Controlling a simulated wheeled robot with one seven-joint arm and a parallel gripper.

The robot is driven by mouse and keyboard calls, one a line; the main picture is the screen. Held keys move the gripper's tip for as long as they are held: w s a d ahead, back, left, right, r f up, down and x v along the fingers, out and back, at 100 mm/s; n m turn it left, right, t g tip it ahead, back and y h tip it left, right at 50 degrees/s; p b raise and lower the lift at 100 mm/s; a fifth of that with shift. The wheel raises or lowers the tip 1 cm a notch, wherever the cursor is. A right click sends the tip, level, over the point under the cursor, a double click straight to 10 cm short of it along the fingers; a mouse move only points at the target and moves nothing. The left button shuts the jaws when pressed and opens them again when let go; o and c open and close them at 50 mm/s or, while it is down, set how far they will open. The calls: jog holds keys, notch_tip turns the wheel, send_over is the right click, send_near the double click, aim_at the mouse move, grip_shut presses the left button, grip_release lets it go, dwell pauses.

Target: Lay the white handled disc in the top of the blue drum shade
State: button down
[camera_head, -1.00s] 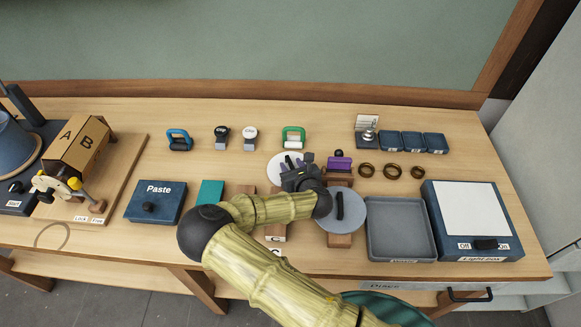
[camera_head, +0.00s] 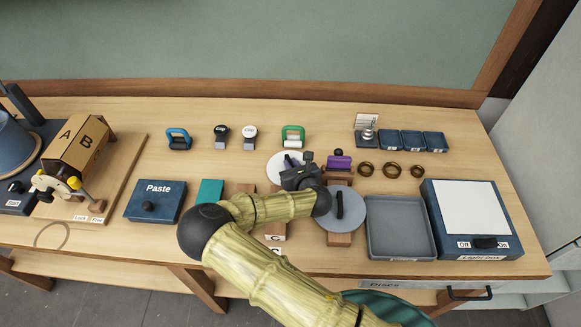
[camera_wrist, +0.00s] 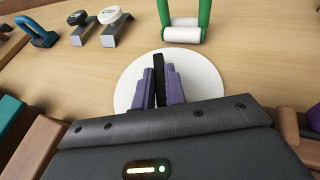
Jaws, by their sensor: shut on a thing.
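The white disc (camera_wrist: 206,75) lies under my gripper in the wrist view, with a dark upright handle (camera_wrist: 159,75) at its middle. My gripper (camera_wrist: 161,86) is shut on that handle, with a purple finger on each side. In the head view the white disc (camera_head: 280,164) shows past my gripper (camera_head: 292,166), which hides part of it. I cannot tell whether the disc touches what is below it. The blue drum shade (camera_head: 12,142) stands at the far left edge of the head view, partly cut off.
A grey disc with a black handle (camera_head: 350,212) sits on a wooden block to the right. A green-handled roller (camera_head: 293,136) stands just behind the white disc. A Paste box (camera_head: 155,201) and a wooden A/B block (camera_head: 78,143) lie toward the shade. A grey tray (camera_head: 401,254) is at right.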

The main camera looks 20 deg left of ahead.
aim_at(292, 165)
notch_tip(292, 165, up, 10)
jog(key=b, duration=0.1)
dwell(0.4)
jog(key=shift+s, duration=0.15)
dwell(0.6)
